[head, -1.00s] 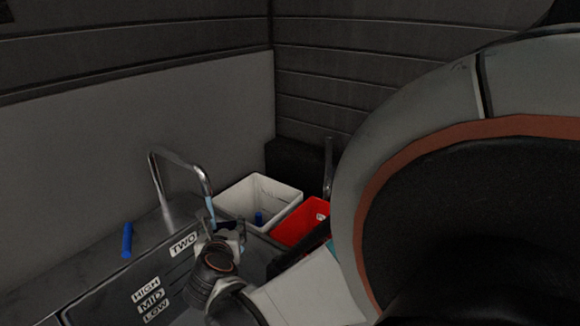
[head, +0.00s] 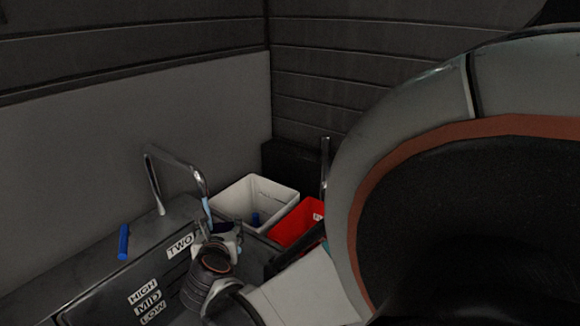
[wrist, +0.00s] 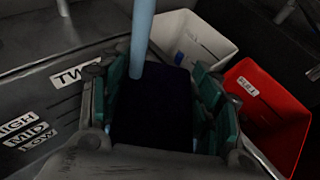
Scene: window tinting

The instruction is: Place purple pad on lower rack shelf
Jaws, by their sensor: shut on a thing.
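A very dark purple, nearly black pad (wrist: 155,108) sits between the green-lined fingers of my gripper (wrist: 160,105) in the wrist view. The gripper is shut on it. In the head view my gripper (head: 216,232) is over the dark counter, in front of the white bin and near the end of a bent metal pipe. The pad is hard to make out there. I cannot identify a lower rack shelf in either view.
A white bin (head: 232,198) with a blue item inside and a red bin (head: 290,232) stand behind and right of the gripper. A bent metal pipe (head: 175,158) rises from the counter. A blue cylinder (head: 123,242) lies at left. Labels TWO, HIGH, MID and LOW mark the dark panel.

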